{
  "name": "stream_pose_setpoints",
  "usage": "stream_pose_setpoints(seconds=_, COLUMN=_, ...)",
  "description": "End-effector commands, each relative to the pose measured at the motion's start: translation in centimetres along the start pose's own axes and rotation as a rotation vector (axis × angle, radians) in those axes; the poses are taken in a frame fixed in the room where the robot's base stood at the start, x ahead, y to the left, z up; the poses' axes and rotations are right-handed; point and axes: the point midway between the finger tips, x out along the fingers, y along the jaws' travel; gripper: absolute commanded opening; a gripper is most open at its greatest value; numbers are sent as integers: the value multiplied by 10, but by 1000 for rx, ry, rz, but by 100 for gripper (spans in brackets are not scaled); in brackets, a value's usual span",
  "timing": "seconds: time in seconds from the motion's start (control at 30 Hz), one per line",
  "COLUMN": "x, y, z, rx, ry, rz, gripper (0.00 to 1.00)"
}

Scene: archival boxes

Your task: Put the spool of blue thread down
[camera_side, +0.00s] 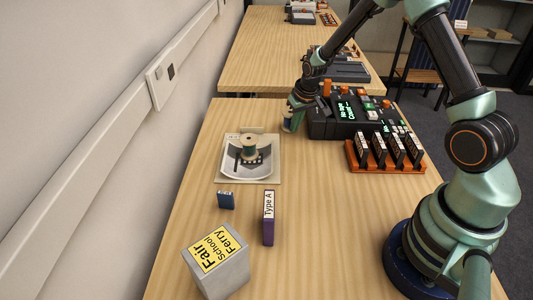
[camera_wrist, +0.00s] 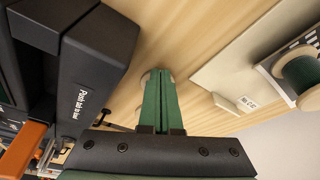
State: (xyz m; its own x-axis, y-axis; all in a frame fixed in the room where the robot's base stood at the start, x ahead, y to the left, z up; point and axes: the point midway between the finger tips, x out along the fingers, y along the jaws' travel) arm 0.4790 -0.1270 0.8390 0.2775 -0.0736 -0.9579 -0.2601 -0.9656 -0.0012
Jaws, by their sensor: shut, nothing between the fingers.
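A second spool, of green thread (camera_side: 249,152), stands on the pale tray and shows in the wrist view (camera_wrist: 299,74).
The pale tray (camera_side: 222,175) lies left of my gripper. The black device (camera_side: 325,126) with lit screens is close on the right. An orange rack (camera_side: 384,166) holds several black cartridges.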

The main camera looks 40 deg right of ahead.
Motion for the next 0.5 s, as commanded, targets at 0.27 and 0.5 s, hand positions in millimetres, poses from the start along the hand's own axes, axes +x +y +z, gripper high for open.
stream_pose_setpoints(seconds=0.27, x=9, y=0, z=-28, rx=0, ry=1, rz=0, gripper=0)
stream_pose_setpoints(seconds=0.5, x=18, y=0, z=-58, rx=0, ry=0, rz=0, gripper=0)
